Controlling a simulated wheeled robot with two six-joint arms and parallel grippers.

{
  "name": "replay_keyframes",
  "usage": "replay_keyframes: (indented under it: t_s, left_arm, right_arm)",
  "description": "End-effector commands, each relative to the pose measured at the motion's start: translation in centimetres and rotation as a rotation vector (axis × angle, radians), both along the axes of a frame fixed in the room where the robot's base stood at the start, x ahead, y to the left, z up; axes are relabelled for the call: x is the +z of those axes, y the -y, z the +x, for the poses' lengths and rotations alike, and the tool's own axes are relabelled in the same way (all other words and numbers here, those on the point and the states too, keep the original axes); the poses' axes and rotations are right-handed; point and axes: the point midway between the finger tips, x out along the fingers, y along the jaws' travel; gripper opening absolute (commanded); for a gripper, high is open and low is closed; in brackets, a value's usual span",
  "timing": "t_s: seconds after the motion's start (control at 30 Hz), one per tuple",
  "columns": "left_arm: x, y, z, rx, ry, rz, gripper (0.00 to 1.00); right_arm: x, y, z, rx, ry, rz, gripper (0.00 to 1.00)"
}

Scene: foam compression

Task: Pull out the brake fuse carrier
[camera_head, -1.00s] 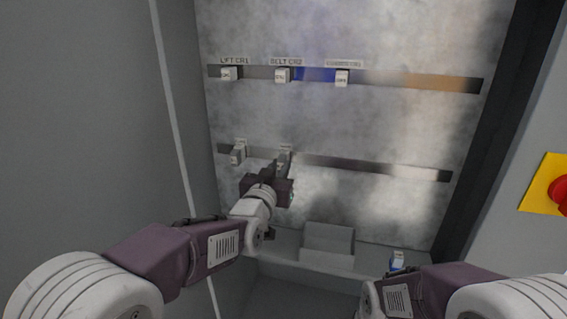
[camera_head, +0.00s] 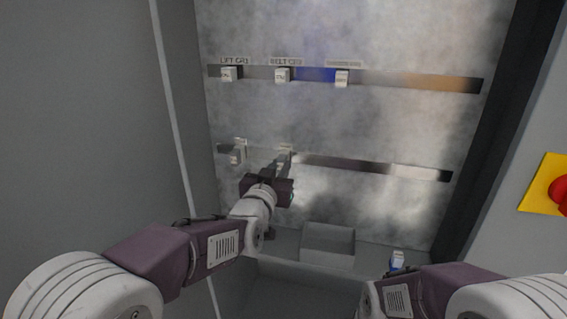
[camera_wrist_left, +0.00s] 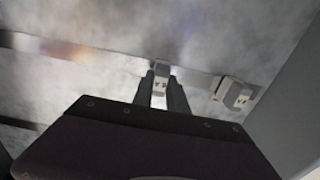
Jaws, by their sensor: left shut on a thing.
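My left gripper (camera_head: 283,162) is at the lower rail of the panel. It is shut on a small white fuse carrier, the second from the left on that rail. In the left wrist view, the carrier (camera_wrist_left: 159,87) shows between the two dark fingers of the gripper (camera_wrist_left: 162,92). Its label is too small to read, so I cannot tell whether it is the brake one. The carrier is at the rail; I cannot tell how far it is seated. My right arm shows at the bottom right, but its fingertips are out of view.
Another carrier (camera_head: 236,153) sits just left on the lower rail (camera_head: 370,166); it also shows in the wrist view (camera_wrist_left: 235,93). The upper rail holds three carriers, including one labelled LIFT CR1 (camera_head: 229,74). Below are a grey bin (camera_head: 328,243) and a blue-white item (camera_head: 397,260). A red button (camera_head: 562,192) is at right.

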Motion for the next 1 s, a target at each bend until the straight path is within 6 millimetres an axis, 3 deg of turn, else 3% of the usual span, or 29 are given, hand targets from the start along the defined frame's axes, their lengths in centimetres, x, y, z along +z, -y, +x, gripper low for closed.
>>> replay_keyframes:
  t_s: [1.0]
  left_arm:
    - [0.0,-0.3,-1.1,0.000,0.000,0.000,0.00]
  right_arm:
    - [-0.5,0.0,0.0,0.000,0.000,0.000,0.00]
